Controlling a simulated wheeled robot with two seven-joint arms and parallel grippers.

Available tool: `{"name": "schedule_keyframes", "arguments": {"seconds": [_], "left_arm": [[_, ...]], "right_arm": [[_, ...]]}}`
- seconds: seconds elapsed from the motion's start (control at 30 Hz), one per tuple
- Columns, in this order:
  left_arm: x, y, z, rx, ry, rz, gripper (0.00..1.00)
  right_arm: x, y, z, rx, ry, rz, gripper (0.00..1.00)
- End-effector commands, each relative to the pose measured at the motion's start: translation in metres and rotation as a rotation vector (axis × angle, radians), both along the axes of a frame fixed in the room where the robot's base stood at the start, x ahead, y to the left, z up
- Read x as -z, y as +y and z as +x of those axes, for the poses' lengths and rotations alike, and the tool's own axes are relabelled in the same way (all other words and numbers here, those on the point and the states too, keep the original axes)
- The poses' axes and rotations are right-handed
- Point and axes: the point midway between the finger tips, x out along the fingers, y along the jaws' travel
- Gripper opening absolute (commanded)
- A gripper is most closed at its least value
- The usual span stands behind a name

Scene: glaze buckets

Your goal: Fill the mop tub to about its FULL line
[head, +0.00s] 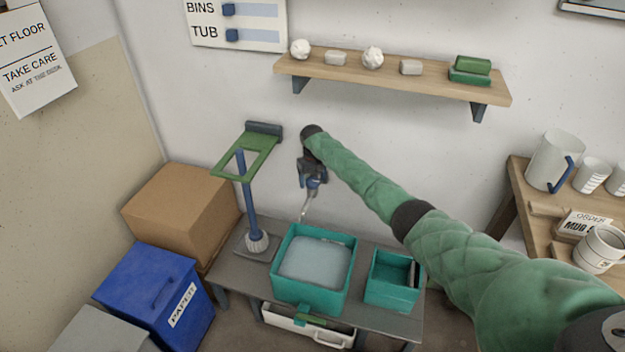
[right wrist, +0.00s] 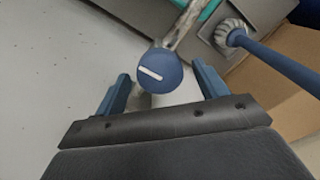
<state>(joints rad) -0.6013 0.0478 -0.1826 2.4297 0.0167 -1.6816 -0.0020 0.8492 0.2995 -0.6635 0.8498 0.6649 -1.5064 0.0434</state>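The teal mop tub (head: 315,300) stands on a low grey bench and holds pale water (head: 315,262), its surface a little below the rim. I cannot make out a FULL line. A pale metal spout (head: 305,208) points down from the wall toward the tub's back left; whether water runs is unclear. My right gripper (head: 313,184) is at the tap above the tub. In the right wrist view, the tap's round blue knob (right wrist: 158,72) with a white bar lies between the two spread blue fingers, with gaps on both sides. My left gripper is out of view.
A blue post with a green frame (head: 248,155) stands left of the tub. A smaller teal box (head: 390,294) sits to its right. A cardboard box (head: 180,210) and blue paper bin (head: 150,290) stand left; a shelf (head: 400,80) hangs above.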

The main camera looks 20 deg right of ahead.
Motion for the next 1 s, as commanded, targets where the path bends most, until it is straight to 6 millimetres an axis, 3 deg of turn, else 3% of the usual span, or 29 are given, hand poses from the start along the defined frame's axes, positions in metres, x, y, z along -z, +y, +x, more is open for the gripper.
{"name": "schedule_keyframes", "arguments": {"seconds": [0.33,0.57,0.8,1.0], "left_arm": [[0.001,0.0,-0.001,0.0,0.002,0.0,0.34],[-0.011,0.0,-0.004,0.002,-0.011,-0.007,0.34],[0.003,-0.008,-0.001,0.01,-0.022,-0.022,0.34],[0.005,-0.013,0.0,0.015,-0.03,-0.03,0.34]], "right_arm": [[-0.006,0.0,0.0,0.0,0.0,0.0,0.72],[-0.038,0.0,0.0,0.0,-0.002,0.0,0.72],[-0.068,0.0,0.0,-0.001,0.0,0.0,0.72],[-0.077,0.0,0.0,0.0,0.002,0.0,0.72]]}}
